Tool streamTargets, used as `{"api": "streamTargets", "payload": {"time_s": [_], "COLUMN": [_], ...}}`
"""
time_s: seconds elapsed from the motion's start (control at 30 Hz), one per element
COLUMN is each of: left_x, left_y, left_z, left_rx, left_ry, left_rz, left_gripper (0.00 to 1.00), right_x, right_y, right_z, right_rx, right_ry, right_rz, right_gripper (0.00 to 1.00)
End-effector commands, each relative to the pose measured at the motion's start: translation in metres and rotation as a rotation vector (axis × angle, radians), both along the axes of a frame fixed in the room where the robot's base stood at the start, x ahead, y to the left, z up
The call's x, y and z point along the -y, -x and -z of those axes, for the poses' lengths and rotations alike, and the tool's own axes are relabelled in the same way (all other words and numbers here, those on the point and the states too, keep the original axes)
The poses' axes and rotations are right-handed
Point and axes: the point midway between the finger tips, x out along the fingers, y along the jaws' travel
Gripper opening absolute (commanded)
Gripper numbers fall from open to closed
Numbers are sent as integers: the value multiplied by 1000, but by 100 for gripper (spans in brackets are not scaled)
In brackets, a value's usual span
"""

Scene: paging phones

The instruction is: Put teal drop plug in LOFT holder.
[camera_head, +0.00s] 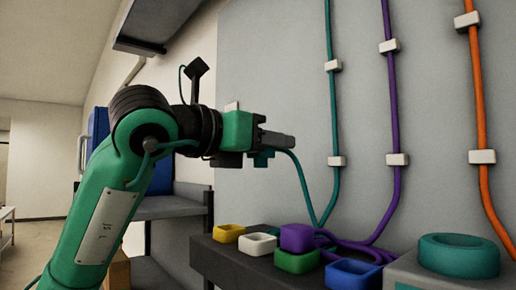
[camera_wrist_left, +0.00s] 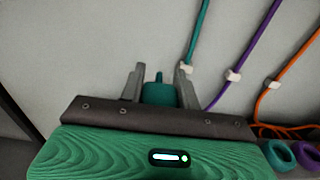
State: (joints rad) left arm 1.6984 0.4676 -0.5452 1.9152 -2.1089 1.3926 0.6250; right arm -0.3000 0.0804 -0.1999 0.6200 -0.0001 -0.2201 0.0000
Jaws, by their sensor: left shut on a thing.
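My left gripper (camera_head: 284,142) is raised in front of the grey wall panel, above and left of the row of holders. It is shut on the teal drop plug (camera_head: 263,158), whose teal cord runs from it down to the right. In the left wrist view the plug (camera_wrist_left: 160,94) sits between the two fingers of the left gripper (camera_wrist_left: 159,76). Coloured holders stand on a dark ledge: yellow (camera_head: 229,233), white (camera_head: 258,244), green (camera_head: 297,262) and blue (camera_head: 353,275). No LOFT label can be read. My right gripper is out of view.
A purple plug (camera_head: 297,238) stands among the holders, with purple cord looping behind. Teal, purple and orange (camera_head: 480,110) cords run down the panel (camera_head: 270,60) through white clips. A teal ring (camera_head: 459,254) sits on a grey block at right. Shelving stands at left.

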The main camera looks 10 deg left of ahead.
Motion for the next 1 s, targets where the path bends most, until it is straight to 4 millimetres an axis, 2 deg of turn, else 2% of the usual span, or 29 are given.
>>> {"api": "streamTargets", "payload": {"time_s": [1.0], "left_x": [81], "left_y": [64], "left_z": [1], "left_rx": [2], "left_ry": [-1], "left_rz": [2], "left_gripper": [9], "right_x": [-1], "right_y": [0], "right_z": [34], "right_rx": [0], "right_ry": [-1], "right_rz": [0], "right_gripper": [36]}}
